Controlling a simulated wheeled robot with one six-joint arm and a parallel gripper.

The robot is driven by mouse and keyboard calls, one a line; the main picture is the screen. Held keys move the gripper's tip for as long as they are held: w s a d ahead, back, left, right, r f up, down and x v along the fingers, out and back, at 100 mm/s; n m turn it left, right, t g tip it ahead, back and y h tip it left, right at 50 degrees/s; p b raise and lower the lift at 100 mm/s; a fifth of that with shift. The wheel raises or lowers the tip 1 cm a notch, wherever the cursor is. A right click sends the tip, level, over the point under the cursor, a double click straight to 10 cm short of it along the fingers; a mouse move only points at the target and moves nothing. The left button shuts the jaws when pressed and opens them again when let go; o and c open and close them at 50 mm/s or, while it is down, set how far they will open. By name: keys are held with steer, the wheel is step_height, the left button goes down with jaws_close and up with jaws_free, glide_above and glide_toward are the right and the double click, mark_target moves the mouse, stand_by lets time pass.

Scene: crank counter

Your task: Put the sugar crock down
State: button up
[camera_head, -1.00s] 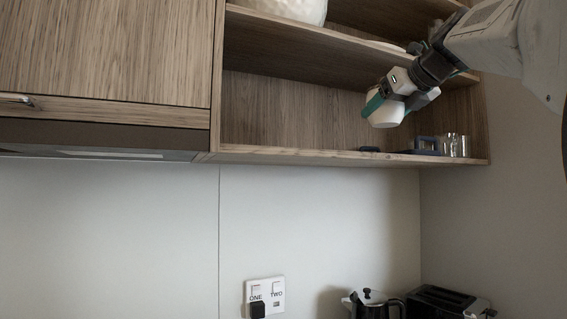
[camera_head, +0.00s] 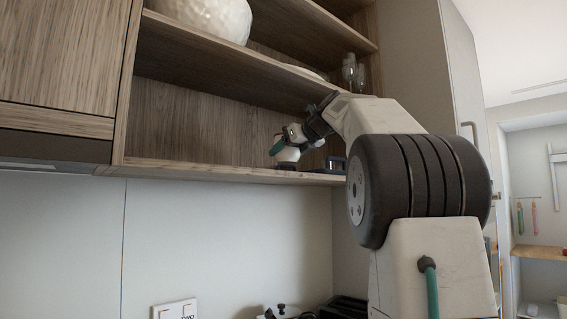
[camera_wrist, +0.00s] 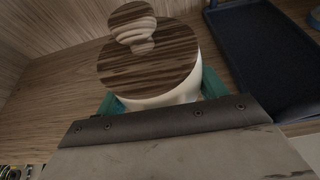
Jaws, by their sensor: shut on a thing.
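The sugar crock is cream white with a dark striped wooden lid and a ringed knob (camera_wrist: 145,50). In the wrist view its body (camera_wrist: 180,92) stands between the two teal fingers of my gripper (camera_wrist: 160,95), which are shut on it. In the head view the crock (camera_head: 288,154) is a small pale shape in my gripper (camera_head: 284,149), low in the shelf bay. It is close to the shelf board (camera_head: 220,168); I cannot tell if its base touches it. The lower part of the crock is hidden by my gripper.
A dark blue tray (camera_wrist: 262,50) lies on the shelf right of the crock. A small dark thing (camera_head: 285,166) sits at the shelf edge. A large white bowl (camera_head: 205,18) and glasses (camera_head: 354,72) stand higher up. The shelf left of the crock looks clear.

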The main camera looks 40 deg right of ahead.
mark_target(287, 162)
steer(key=shift+a+f, duration=0.1)
steer(key=shift+f, duration=1.45)
steer(key=shift+f, duration=0.1)
steer(key=o, duration=1.1)
steer(key=shift+f, duration=0.1)
steer(key=shift+o, duration=0.2)
steer(key=shift+s+r, duration=0.1)
steer(key=shift+r, duration=0.15)
steer(key=v, duration=1.1)
steer(key=shift+s, duration=0.4)
